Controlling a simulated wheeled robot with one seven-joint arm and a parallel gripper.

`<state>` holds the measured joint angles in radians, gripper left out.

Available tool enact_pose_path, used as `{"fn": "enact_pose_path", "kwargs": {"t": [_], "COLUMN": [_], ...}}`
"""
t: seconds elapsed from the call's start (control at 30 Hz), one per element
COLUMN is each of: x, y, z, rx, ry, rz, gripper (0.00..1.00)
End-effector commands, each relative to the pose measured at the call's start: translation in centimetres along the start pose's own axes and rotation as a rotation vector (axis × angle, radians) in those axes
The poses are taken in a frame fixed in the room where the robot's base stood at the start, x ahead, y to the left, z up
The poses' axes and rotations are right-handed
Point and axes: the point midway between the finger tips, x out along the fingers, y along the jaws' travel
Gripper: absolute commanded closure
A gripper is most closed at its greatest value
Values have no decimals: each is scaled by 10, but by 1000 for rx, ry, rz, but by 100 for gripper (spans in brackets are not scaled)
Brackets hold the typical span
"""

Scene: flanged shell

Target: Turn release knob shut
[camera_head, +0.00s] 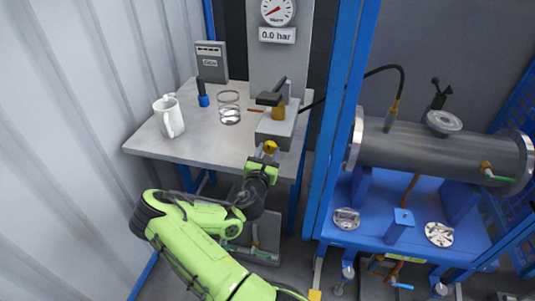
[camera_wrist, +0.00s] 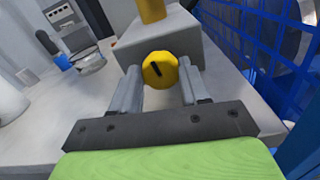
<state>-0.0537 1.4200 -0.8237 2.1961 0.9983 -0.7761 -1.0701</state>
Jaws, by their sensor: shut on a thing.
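The release knob (camera_wrist: 159,70) is a round yellow knob with a dark slot mark that runs at a slant, on the front of a grey block. In the head view the knob (camera_head: 269,147) sits low on the front of the block (camera_head: 277,125) at the table's front edge. My gripper (camera_wrist: 159,80) has one finger on each side of the knob and is shut on it. In the head view my gripper (camera_head: 266,155) reaches up to the knob from below and hides part of it.
A gauge (camera_head: 277,11) above a "0.0 bar" display (camera_head: 277,35) stands behind the block. A white mug (camera_head: 168,116), a glass (camera_head: 229,108) and a blue-based tool (camera_head: 203,93) are on the table (camera_head: 190,142). A blue post (camera_head: 335,130) and a grey cylindrical shell (camera_head: 430,155) are at right.

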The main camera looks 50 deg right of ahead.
Motion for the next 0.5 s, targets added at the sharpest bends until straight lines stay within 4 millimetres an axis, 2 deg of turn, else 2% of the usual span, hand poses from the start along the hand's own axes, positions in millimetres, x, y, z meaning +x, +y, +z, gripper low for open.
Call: {"fn": "enact_pose_path", "kwargs": {"t": [0.2,0.5], "x": [0,0], "y": [0,-1], "z": [-1,-1], "rx": [107,167], "ry": [1,2], "rz": [1,1], "gripper": [85,85]}}
